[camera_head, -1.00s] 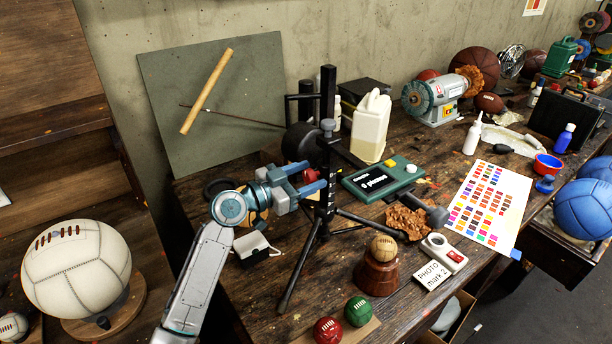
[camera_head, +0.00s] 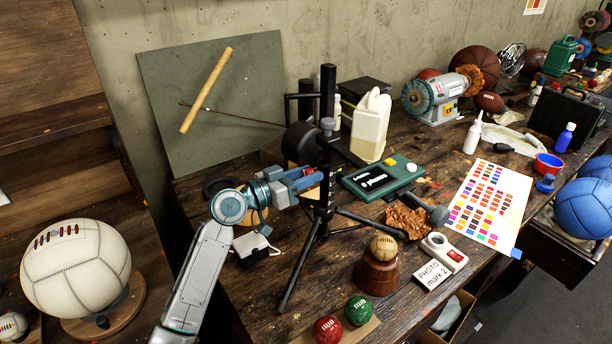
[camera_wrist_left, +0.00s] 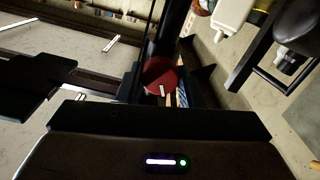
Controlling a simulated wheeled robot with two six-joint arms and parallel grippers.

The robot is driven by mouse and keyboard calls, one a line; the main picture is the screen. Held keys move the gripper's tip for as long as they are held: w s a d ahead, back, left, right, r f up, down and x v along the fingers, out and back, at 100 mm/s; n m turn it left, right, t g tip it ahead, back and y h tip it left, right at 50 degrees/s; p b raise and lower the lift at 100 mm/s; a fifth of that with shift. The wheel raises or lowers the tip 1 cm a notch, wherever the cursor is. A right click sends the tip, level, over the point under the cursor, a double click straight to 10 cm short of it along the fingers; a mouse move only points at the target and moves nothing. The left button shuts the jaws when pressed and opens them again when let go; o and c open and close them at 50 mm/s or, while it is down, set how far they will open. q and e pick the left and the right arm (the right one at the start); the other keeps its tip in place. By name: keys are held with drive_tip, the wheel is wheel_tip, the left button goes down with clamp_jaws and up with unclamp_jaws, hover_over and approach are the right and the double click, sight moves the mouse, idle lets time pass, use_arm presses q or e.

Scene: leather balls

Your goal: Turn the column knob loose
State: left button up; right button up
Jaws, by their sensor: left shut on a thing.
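A black column stand (camera_head: 327,140) on a tripod stands upright on the workbench. My left gripper (camera_head: 308,182) reaches the column from its left side, at mid height. It is shut on the red column knob (camera_wrist_left: 161,76), which shows as a red disc with a pale mark in the left wrist view. In the head view, the fingers hide most of the knob. I cannot tell how far the knob is turned. My right gripper is not in view.
A green scale (camera_head: 383,180) and a white jug (camera_head: 370,125) stand behind and right of the stand. A small ball on a brown pedestal (camera_head: 377,273) is in front, right of the tripod legs. A white box (camera_head: 252,247) lies below my left wrist.

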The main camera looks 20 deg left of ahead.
use_arm(q)
drive_tip(key=n, duration=0.3)
drive_tip(key=n+p, duration=0.1)
drive_tip(key=n, duration=0.2)
drive_tip(key=shift+n+p, duration=0.3)
drive_tip(key=shift+p, duration=0.05)
drive_tip(key=n+p, duration=0.2)
drive_tip(key=n, duration=0.2)
drive_tip(key=shift+a, duration=0.1)
drive_tip(key=shift+w+f+n+p, duration=0.15)
drive_tip(key=shift+n+p, duration=0.8)
drive_tip(key=shift+n, duration=1.05)
drive_tip(key=o, duration=1)
drive_tip(key=shift+c, duration=0.2)
drive_tip(key=shift+a, duration=0.1)
